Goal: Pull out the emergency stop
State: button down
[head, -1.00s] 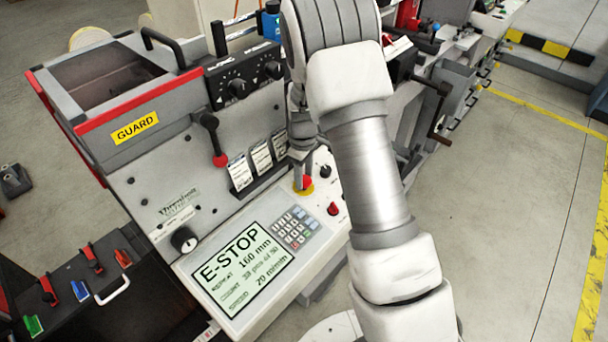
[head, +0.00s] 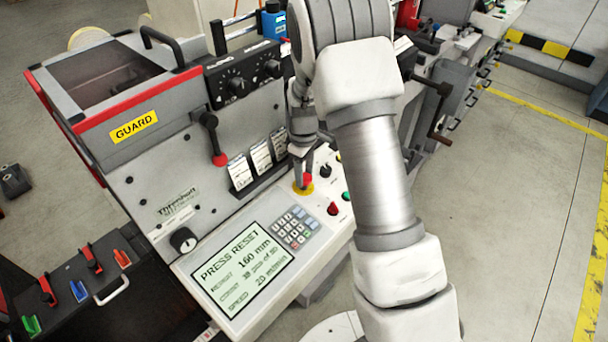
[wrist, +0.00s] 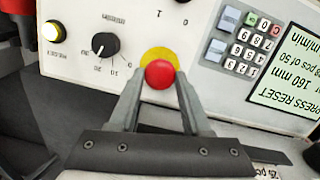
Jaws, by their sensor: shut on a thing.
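The emergency stop is a red mushroom button on a yellow ring, on the sloped control panel. In the head view the emergency stop (head: 307,179) sits right of the keypad, partly hidden by my fingers. In the wrist view the emergency stop (wrist: 159,74) lies between the tips of my gripper (wrist: 156,84). My gripper (head: 304,172) comes down from above, shut on the red button. The display (head: 241,266) reads "PRESS RESET".
A keypad (head: 294,228) lies left of the button. A red knob (head: 333,208), a black knob (head: 326,171) and a green button (head: 347,195) are close by. A red-tipped lever (head: 219,159) and the yellow-labelled guard (head: 133,127) stand to the left.

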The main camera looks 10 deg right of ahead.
jog(key=shift+r, duration=0.15)
jog(key=shift+c, duration=1.7)
grip_release()
notch_tip(320, 180, up, 12)
jog(key=b, duration=0.1)
jog(key=shift+a, duration=0.15)
jog(key=shift+s, duration=0.1)
